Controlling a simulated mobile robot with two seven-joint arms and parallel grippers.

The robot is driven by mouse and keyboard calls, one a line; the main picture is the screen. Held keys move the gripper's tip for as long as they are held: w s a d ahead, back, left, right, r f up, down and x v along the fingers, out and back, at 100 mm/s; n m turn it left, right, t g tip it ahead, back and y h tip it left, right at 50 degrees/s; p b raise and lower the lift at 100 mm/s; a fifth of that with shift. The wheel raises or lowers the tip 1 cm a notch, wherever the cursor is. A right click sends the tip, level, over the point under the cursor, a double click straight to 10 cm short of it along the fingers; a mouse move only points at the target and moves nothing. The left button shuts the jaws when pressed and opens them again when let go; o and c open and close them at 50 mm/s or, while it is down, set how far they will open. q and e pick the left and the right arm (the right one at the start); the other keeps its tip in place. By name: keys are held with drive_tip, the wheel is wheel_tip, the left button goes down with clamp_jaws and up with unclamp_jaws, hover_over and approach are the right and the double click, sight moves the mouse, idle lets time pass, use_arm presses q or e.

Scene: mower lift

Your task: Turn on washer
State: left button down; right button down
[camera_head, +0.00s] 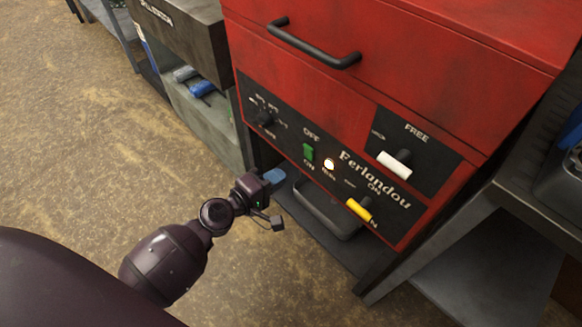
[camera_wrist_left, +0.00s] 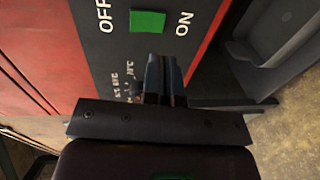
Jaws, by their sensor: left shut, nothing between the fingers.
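The washer (camera_head: 400,75) is a red cabinet with a black control panel. Its green switch (camera_head: 308,152) sits between the words OFF above and ON below. A bright white round light (camera_head: 329,164) is to the right of the switch. My left gripper (camera_head: 279,175) is shut and empty, below and left of the switch and apart from it in the picture. In the left wrist view, the green switch (camera_wrist_left: 147,21) lies beyond the closed fingers (camera_wrist_left: 164,62), with ON to its right. I cannot tell the exact gap to the panel. My right gripper is not in view.
The panel also has a black knob (camera_head: 264,118), a white handle (camera_head: 394,165) and a yellow handle (camera_head: 359,209). A black drawer handle (camera_head: 312,47) is above. A dark metal table (camera_head: 480,245) stands close at right. Open floor (camera_head: 100,140) lies to the left.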

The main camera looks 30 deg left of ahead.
use_arm(q)
drive_tip(key=v, duration=0.2)
drive_tip(key=shift+s+a+r, duration=0.1)
drive_tip(key=shift+s, duration=0.25)
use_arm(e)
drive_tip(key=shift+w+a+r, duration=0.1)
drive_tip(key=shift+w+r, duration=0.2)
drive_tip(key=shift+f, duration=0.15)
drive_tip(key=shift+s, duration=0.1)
